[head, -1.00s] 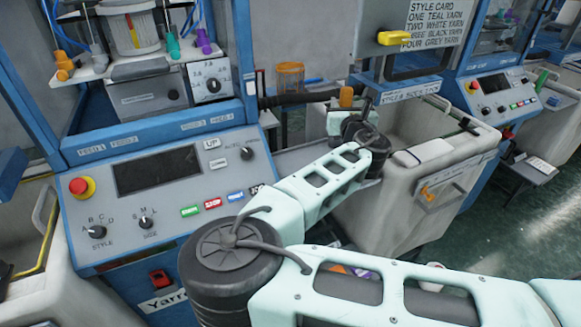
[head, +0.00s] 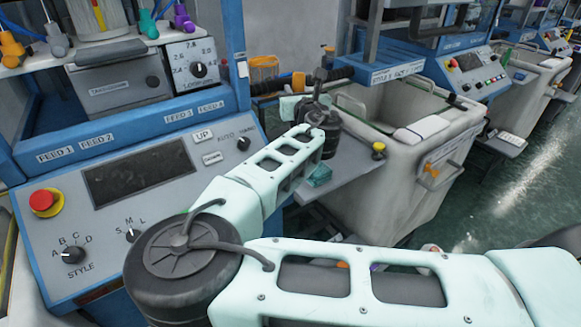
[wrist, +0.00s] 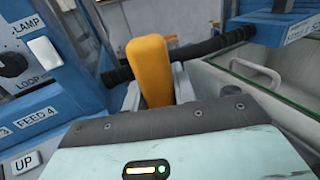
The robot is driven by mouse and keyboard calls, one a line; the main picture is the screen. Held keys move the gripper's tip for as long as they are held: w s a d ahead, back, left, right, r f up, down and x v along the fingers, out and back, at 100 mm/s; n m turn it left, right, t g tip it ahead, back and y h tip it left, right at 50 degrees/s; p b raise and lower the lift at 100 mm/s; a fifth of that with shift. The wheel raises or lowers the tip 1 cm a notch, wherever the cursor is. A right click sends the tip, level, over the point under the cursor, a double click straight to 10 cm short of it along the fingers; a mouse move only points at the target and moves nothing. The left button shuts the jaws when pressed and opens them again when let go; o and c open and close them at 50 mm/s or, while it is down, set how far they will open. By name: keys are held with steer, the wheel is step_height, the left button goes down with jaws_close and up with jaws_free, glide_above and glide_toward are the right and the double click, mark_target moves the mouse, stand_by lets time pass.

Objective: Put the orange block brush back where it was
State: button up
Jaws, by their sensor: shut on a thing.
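The orange block brush (wrist: 149,70) stands upright in my gripper (wrist: 155,92) in the wrist view, its rounded orange body rising above the dark front edge of the gripper housing. A pale finger shows on each side of it, and its lower part is hidden. In the head view a small orange part of the brush (head: 298,82) shows just above my gripper (head: 293,104), which is mostly hidden by my wrist. The gripper is in the air near the machine's right post, left of the grey bin.
The control panel (head: 140,190) with a red stop button (head: 43,200) is at left. A grey bin (head: 395,185) with a white pad (head: 422,130) stands at right. A grey shelf (head: 345,178) lies between, bearing a teal item (head: 319,176). An orange mesh cup (head: 263,68) stands behind.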

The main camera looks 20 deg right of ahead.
step_height(320, 180, down, 2)
steer(key=shift+w+a, duration=0.1)
steer(key=shift+a, duration=0.05)
step_height(320, 180, down, 9)
steer(key=shift+f+p, duration=0.1)
steer(key=shift+p, duration=0.25)
steer(key=o, duration=1)
steer(key=s+b, duration=0.1)
steer(key=s, duration=0.6)
steer(key=s+a+b, duration=0.1)
steer(key=s, duration=0.2)
steer(key=shift+s+b, duration=0.3)
steer(key=shift+s, duration=0.75)
